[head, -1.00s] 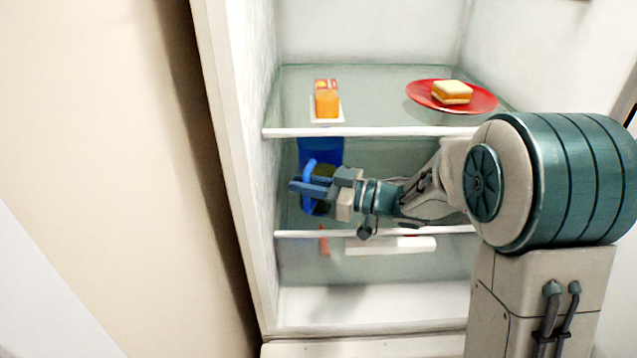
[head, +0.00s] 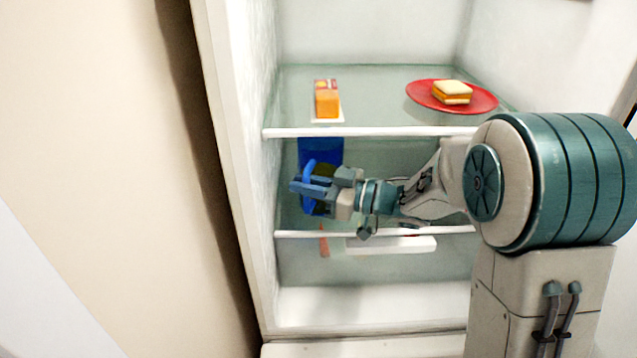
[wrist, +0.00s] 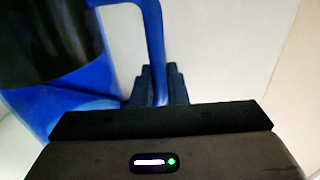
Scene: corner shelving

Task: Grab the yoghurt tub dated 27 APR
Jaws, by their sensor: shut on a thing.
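No yoghurt tub and no date label can be made out in either view. A blue jug (head: 320,151) with a dark section on its side stands on the middle shelf, at the left. It also fills the left of the wrist view (wrist: 75,108). My gripper (head: 303,187) is shut on the jug's blue upright handle (wrist: 155,45), which runs down between the two dark fingers in the wrist view. My gripper and wrist hide part of the jug in the head view.
The top glass shelf holds an orange block-like item (head: 327,102) on a white base and a red plate (head: 420,97) with a sandwich (head: 452,92). A white flat item (head: 395,246) shows below the middle shelf edge (head: 290,234). The left side wall is close to my gripper.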

